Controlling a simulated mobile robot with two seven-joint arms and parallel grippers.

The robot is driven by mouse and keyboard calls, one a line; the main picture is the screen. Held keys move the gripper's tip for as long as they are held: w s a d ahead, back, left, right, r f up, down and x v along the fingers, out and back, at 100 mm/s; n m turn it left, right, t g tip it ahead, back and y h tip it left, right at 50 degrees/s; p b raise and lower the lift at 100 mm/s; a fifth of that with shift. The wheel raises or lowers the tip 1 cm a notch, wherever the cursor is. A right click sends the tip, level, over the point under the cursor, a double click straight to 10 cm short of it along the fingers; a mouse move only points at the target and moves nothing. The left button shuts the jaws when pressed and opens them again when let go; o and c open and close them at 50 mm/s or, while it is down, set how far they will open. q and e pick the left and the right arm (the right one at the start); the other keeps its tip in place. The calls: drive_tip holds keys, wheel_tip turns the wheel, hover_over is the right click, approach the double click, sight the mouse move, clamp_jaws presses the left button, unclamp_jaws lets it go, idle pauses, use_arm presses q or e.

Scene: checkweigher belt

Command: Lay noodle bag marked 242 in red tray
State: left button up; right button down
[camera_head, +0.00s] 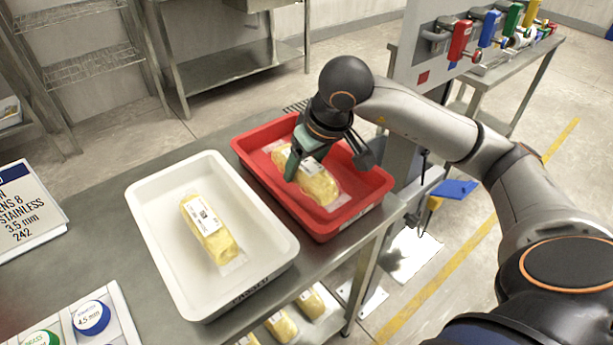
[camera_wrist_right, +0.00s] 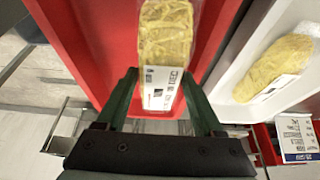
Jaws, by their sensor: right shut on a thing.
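The red tray (camera_head: 372,193) stands on the metal table. A yellow noodle bag (camera_head: 318,186) with a white label is inside its walls. My right gripper (camera_head: 322,163) reaches down into the tray and is shut on this bag. In the right wrist view its two fingers flank the labelled end of the bag (camera_wrist_right: 166,42). I cannot tell whether the bag rests fully on the tray floor. The label is too small to read a number. My left gripper is not in view.
A white tray (camera_head: 150,215) with another noodle bag (camera_head: 208,228) stands beside the red tray. A sign (camera_head: 28,212) reading 242 is at the left. More bags (camera_head: 311,300) lie on a lower shelf. Coloured-handled valves (camera_head: 461,42) are at the back right.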

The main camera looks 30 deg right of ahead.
drive_tip(key=shift+w+d+f, duration=0.1)
drive_tip(key=shift+d+f, duration=0.1)
drive_tip(key=shift+f, duration=0.8)
drive_tip(key=shift+w+d+f, duration=0.1)
drive_tip(key=shift+d+f, duration=0.05)
drive_tip(key=shift+f, duration=0.8)
drive_tip(key=shift+f, duration=0.1)
unclamp_jaws()
drive_tip(key=shift+r, duration=0.25)
drive_tip(key=p+v, duration=0.1)
drive_tip(key=v, duration=1)
drive_tip(key=shift+s+r, duration=0.15)
drive_tip(key=shift+r, duration=0.2)
